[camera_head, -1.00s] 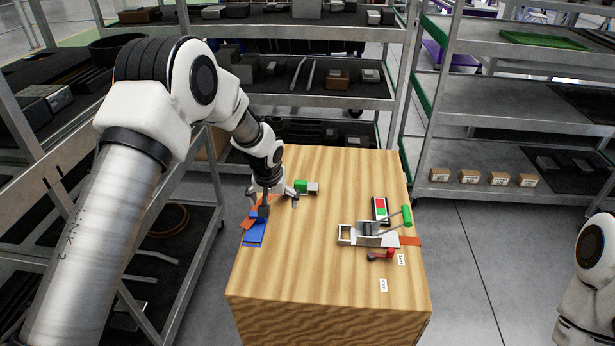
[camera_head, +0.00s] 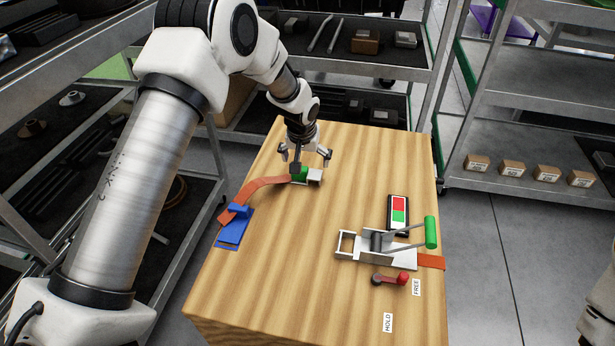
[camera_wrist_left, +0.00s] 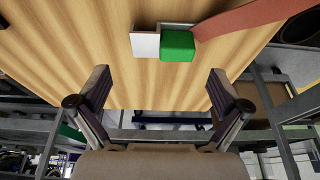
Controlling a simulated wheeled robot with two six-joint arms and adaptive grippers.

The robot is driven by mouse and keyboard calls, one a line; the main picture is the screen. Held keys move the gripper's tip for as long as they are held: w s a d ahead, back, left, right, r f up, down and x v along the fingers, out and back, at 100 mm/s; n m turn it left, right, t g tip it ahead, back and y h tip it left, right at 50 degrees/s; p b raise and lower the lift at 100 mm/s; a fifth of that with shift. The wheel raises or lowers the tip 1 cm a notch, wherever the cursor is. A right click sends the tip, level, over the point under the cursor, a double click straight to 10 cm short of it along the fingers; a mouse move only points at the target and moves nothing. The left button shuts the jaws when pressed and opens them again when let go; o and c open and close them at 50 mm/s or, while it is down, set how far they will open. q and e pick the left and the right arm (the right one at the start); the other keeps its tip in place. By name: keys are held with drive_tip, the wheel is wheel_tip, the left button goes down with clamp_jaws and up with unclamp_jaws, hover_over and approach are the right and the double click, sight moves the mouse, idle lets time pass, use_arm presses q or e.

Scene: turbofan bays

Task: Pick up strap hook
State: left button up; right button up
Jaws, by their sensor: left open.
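The strap hook, a green block (camera_head: 300,175) with a pale grey plate (camera_head: 315,176) on its end, lies on the wooden table at the end of an orange strap (camera_head: 262,185). My left gripper (camera_head: 305,160) points down around the hook's area, fingers spread, partly covering the green block. In the left wrist view, the green block (camera_wrist_left: 177,46), grey plate (camera_wrist_left: 145,42) and strap (camera_wrist_left: 240,20) lie beyond the open fingers (camera_wrist_left: 158,80), with nothing between the fingertips. My right gripper is out of view.
A blue clip (camera_head: 235,228) holds the strap's other end at the table's left. A ratchet with a green handle (camera_head: 431,232), a red-and-green panel (camera_head: 398,213) and a red-knobbed lever (camera_head: 390,279) are on the right. The table's middle is bare. Metal shelves (camera_head: 510,120) stand behind.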

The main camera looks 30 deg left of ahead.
sight(306, 170)
use_arm(q)
drive_tip(key=x, duration=0.7)
drive_tip(key=shift+w+a+f+p, duration=0.25)
drive_tip(key=shift+w+p, duration=0.05)
drive_tip(key=shift+s+r, duration=0.1)
drive_tip(key=shift+r, duration=0.05)
drive_tip(key=c, duration=1)
